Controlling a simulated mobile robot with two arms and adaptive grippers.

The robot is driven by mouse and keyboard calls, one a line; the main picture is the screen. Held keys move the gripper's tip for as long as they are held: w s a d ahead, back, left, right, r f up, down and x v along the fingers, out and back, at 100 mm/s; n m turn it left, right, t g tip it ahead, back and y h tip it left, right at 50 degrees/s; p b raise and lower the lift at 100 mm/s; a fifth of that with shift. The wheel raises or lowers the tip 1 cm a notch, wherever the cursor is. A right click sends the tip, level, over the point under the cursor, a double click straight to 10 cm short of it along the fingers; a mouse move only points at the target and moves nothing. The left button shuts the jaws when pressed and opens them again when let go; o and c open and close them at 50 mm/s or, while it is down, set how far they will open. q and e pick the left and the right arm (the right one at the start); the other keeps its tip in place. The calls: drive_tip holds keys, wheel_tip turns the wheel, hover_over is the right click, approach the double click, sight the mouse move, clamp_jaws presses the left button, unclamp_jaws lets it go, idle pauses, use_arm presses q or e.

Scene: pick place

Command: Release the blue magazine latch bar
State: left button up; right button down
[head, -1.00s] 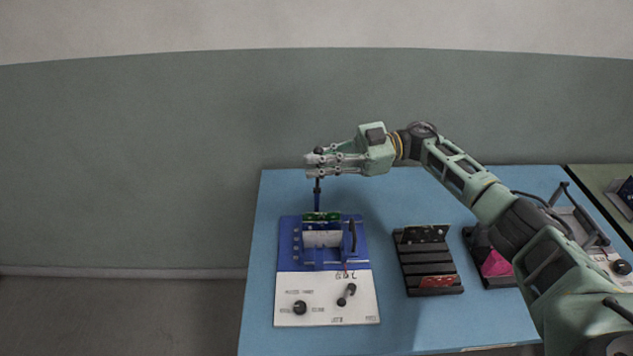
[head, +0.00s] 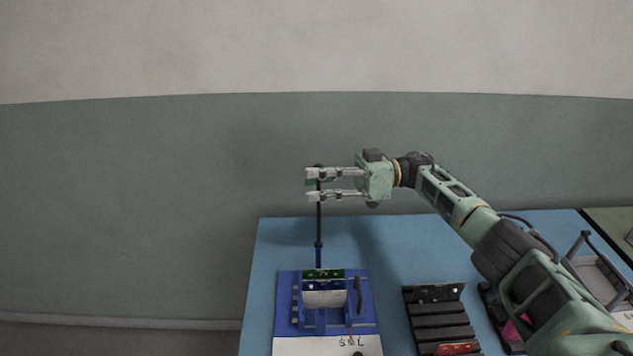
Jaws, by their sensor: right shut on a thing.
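The blue magazine unit (head: 286,310) stands on the blue table, with a green board (head: 323,274) at its back edge and a white front panel. The latch bar (head: 319,230) is a thin upright bar at the back of the unit, dark above and blue lower down. My right gripper (head: 313,184) comes in from the right and is shut on the upper part of the bar, high above the unit. The bar's top shows just above the fingers. The bar's lower end is hidden behind the unit. My left gripper is not in view.
A black slotted rack (head: 440,318) stands to the right of the unit. A grey tray with a handle (head: 600,275) and a pink item (head: 514,328) lie farther right, partly behind my right arm. The table (head: 390,250) is clear behind the rack.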

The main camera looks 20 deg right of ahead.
drive_tip(key=shift+w+d, duration=0.15)
drive_tip(key=shift+d, duration=0.15)
drive_tip(key=c, duration=2.1)
unclamp_jaws()
drive_tip(key=o, duration=0.4)
drive_tip(key=shift+w+d+f, duration=0.2)
drive_tip(key=shift+c, duration=0.2)
drive_tip(key=shift+o, duration=0.3)
drive_tip(key=shift+a+r, duration=0.1)
drive_tip(key=shift+a, duration=0.05)
drive_tip(key=shift+s+a, duration=0.1)
drive_tip(key=d, duration=0.7)
drive_tip(key=shift+s+d, duration=0.3)
drive_tip(key=shift+s, duration=0.05)
